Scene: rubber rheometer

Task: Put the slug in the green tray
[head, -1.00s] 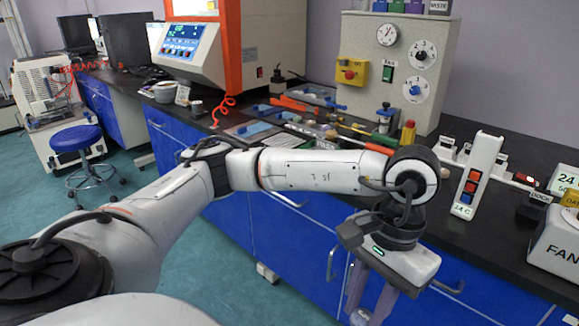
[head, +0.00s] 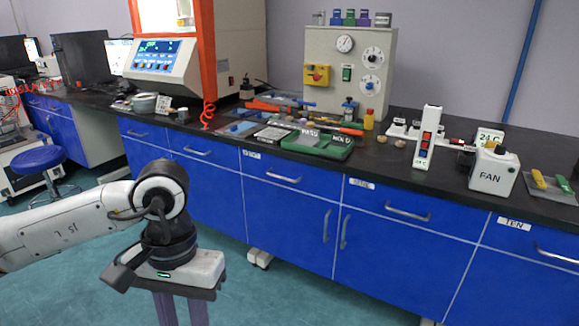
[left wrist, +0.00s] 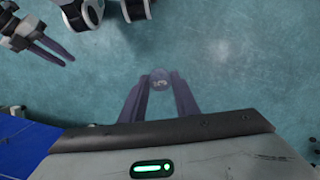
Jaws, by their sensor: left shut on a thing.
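My left gripper (head: 180,318) hangs fingers-down in front of the blue cabinets, below bench height, at the lower left of the head view. In the left wrist view (left wrist: 160,98) its fingers are shut on a small greyish rounded piece, the slug (left wrist: 160,82), held between the tips over the floor. In the head view the fingertips are cut off and the slug is hidden. The green tray (head: 334,152) lies on the black bench near its front edge, right of my left arm and well apart from it. My right gripper (left wrist: 52,50) shows only in the left wrist view, fingers apart and empty.
A grey panel (head: 272,133) lies left of the tray. Behind stand a dial cabinet (head: 325,95) and a yellow bottle (head: 368,120). Blue drawers with handles front the bench.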

